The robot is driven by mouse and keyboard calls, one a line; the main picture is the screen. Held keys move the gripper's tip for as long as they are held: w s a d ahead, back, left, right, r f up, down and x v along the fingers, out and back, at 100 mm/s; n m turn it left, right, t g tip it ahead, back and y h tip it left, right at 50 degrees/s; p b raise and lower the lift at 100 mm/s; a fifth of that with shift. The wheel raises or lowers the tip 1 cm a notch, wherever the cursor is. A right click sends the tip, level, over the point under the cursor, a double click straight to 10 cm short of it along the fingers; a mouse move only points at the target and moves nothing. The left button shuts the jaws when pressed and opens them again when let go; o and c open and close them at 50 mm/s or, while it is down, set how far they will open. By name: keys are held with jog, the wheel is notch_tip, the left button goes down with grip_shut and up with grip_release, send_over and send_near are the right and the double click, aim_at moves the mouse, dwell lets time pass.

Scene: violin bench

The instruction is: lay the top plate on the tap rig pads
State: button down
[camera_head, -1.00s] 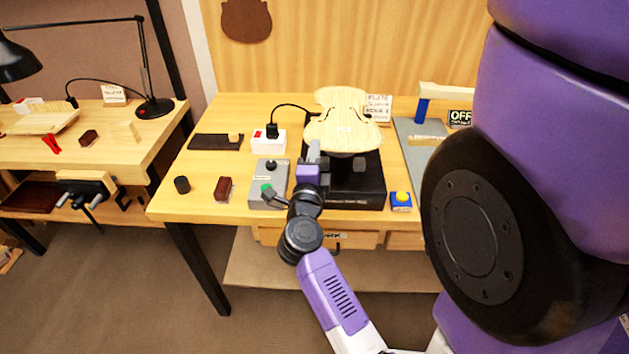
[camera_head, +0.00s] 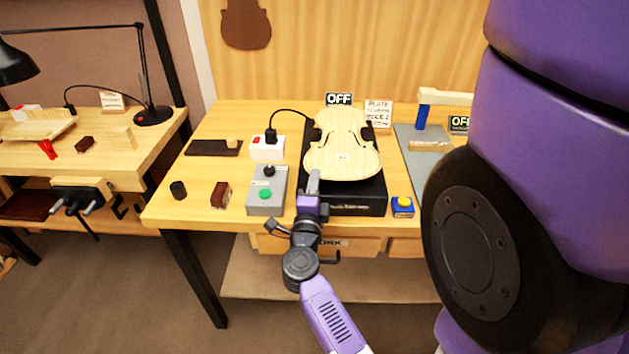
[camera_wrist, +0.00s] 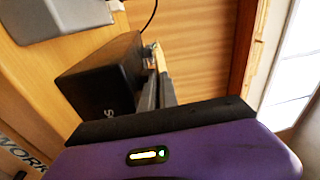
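The top plate (camera_head: 343,157) is a pale, violin-shaped wooden plate with a small white label. It lies flat over the tap rig (camera_head: 358,205), a black box on the bench, and covers most of its top. My gripper (camera_head: 314,181) is at the plate's near left edge, its fingers shut on that edge. In the wrist view the plate shows edge-on as a thin tan strip (camera_wrist: 161,60) at the fingertips, close to the black box (camera_wrist: 100,75). The pads are mostly hidden under the plate, so I cannot tell whether it touches them.
A grey control box (camera_head: 267,190) with a green button stands left of the rig. A white socket box (camera_head: 267,148) with a plug is behind it. An OFF sign (camera_head: 339,99) stands behind the plate.

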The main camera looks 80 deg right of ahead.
jog(key=shift+f, duration=0.15)
jog(key=c, duration=2.1)
grip_release()
jog(key=shift+f, duration=0.1)
jog(key=shift+o, duration=1.1)
